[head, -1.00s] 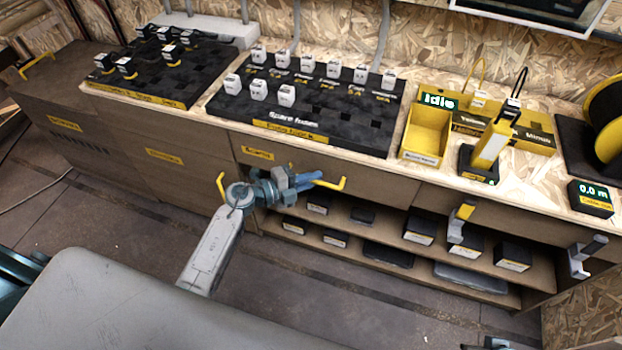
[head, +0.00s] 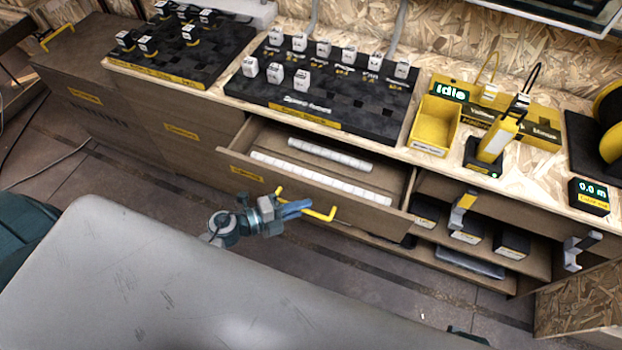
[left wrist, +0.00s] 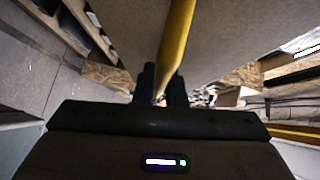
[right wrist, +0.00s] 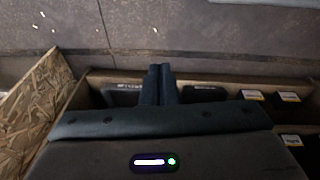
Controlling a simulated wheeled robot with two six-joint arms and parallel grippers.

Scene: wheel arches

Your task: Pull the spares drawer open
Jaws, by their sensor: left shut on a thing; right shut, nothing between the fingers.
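The spares drawer (head: 248,173) is pulled out from the bench in the head view, with its inside showing. Rows of small white pieces lie in it. Its yellow bar handle (head: 318,214) runs along the drawer front. My left gripper (head: 290,209) is shut on the handle near its middle. In the left wrist view the yellow handle (left wrist: 176,45) passes between the dark fingers (left wrist: 160,88). My right gripper (right wrist: 159,84) is shut and empty in the right wrist view, in front of low shelves.
Below the bench top (head: 395,158) are open shelves with black boxes (head: 511,242). A yellow bin (head: 434,125) and a black fuse board (head: 330,100) stand on top. My grey base fills the lower left.

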